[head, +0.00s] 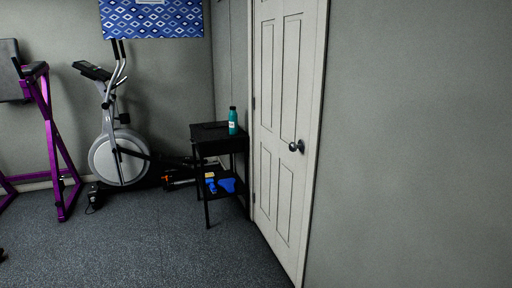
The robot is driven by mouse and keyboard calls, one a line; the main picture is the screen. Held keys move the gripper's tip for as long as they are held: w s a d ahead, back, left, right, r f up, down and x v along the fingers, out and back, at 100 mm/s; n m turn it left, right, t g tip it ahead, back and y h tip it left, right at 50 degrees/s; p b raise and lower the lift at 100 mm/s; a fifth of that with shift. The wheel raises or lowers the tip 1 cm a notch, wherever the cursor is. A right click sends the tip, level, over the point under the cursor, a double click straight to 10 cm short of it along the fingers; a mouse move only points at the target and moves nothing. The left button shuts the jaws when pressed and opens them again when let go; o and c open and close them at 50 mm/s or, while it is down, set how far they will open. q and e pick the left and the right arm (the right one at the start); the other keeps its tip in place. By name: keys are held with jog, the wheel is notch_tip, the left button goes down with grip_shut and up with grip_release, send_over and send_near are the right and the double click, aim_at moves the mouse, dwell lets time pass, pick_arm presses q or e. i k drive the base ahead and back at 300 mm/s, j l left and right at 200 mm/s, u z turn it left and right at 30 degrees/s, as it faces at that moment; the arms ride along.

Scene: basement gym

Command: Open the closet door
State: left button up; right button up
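The closet door (283,115) is a white panelled door right of the middle in the head view. It looks shut in its white frame. A dark round knob (297,146) sits near its right edge, at about mid-height. The hinges show on its left edge. Neither of my grippers can be made out in this view, and nothing touches the door or knob.
A small black table (210,141) with a teal bottle (232,121) stands close to the door's left side. An elliptical machine (119,160) and a purple frame (48,130) stand farther left. Dark floor (165,245) in front is clear. Bare grey wall (410,150) fills the right.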

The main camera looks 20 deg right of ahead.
aim_at(286, 32)
jog(key=i+j+z, duration=0.2)
jog(key=i+z, duration=0.25)
jog(key=i+j+z, duration=0.3)
jog(key=z, duration=0.15)
jog(key=i+j+z, duration=0.45)
jog(key=k, duration=0.05)
